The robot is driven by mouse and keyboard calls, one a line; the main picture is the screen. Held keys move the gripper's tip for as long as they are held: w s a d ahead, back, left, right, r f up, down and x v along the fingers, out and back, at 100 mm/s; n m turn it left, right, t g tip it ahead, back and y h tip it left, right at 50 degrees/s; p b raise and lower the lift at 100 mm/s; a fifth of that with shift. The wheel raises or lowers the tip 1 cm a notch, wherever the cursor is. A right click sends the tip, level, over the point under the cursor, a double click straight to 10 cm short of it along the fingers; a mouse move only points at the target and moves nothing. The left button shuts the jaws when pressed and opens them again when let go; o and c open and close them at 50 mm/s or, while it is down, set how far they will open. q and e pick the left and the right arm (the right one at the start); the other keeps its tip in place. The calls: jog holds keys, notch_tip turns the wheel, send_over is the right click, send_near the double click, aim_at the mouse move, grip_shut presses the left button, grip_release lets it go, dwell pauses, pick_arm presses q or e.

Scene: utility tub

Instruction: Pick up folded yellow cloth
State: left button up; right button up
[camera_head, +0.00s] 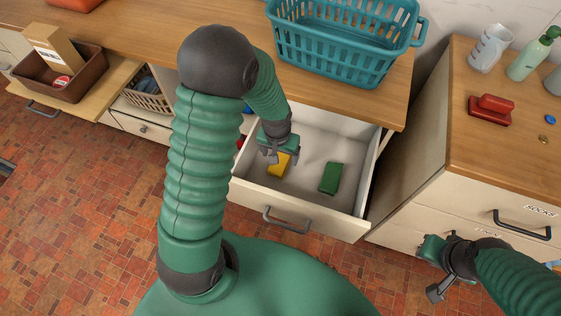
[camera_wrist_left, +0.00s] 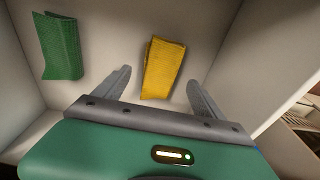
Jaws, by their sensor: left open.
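A folded yellow cloth (camera_head: 279,165) lies in the open drawer (camera_head: 311,148), towards its left side. In the left wrist view the yellow cloth (camera_wrist_left: 162,69) shows between and beyond my two fingertips. My left gripper (camera_head: 272,156) is open above the drawer, over the cloth, and partly covers it in the head view. In the left wrist view the open fingers of my left gripper (camera_wrist_left: 160,88) hold nothing. My right gripper (camera_head: 434,272) is at the lower right, in front of the right cabinet, away from the cloth, with its fingers apart and nothing between them.
A folded green cloth (camera_head: 331,178) lies in the same drawer, right of the yellow one; it shows left in the wrist view (camera_wrist_left: 60,46). A teal basket (camera_head: 345,45) stands on the counter behind. The right cabinet top (camera_head: 500,150) holds a red object (camera_head: 490,110) and bottles.

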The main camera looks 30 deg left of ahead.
aim_at(281, 157)
pick_arm(q)
jog(key=f, duration=0.3)
jog(key=shift+w+f+b, duration=0.2)
jog(key=shift+f+b, duration=0.1)
jog(key=shift+b, duration=0.05)
jog(key=shift+r, duration=0.1)
jog(key=shift+c, duration=1.1)
jog(key=c, duration=1.2)
notch_tip(281, 157, up, 10)
jog(key=p, duration=0.3)
jog(key=shift+c, duration=0.2)
